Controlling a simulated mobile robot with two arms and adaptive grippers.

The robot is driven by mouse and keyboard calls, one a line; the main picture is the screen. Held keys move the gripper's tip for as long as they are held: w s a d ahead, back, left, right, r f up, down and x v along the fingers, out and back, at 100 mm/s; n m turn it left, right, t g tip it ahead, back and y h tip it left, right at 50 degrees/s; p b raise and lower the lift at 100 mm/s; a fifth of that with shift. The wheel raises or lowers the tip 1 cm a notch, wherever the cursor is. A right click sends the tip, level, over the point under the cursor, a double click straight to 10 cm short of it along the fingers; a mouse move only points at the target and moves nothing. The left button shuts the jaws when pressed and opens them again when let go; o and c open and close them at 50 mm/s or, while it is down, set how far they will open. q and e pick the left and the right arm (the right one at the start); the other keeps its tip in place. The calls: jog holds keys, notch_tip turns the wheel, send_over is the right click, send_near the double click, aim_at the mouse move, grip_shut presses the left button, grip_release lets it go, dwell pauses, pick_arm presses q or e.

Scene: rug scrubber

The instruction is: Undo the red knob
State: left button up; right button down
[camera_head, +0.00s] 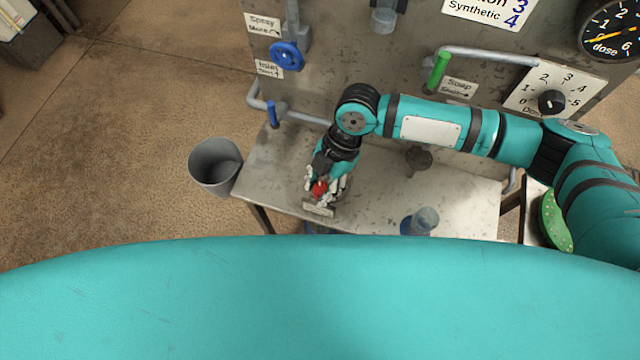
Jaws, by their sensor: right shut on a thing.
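The small red knob (320,188) is near the front left of the grey metal bench, just above a small labelled plate (318,209). My right gripper (322,190) comes down from above with its fingers on both sides of the knob, shut on it. The fingers hide part of the knob, and I cannot tell how far it is turned. My left gripper does not show.
The bench (455,195) also bears a blue-grey bottle (420,222) and a dark knob (419,158). A grey bucket (214,166) stands to the left. Behind are a blue wheel valve (287,56), a blue lever (271,114), a green handle (438,70) and pipes. A green round pad (555,222) is at right.

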jog(key=shift+r+m+p, duration=0.25)
jog(key=shift+m+p, duration=0.25)
jog(key=shift+f+m+t+y+p, duration=0.1)
jog(key=shift+m+t+y+p, duration=0.3)
jog(key=shift+m, duration=0.3)
jog(key=shift+w+f, duration=0.1)
jog(key=c, duration=0.9)
grip_release()
jog(key=shift+c, duration=0.2)
jog(key=v, duration=1.2)
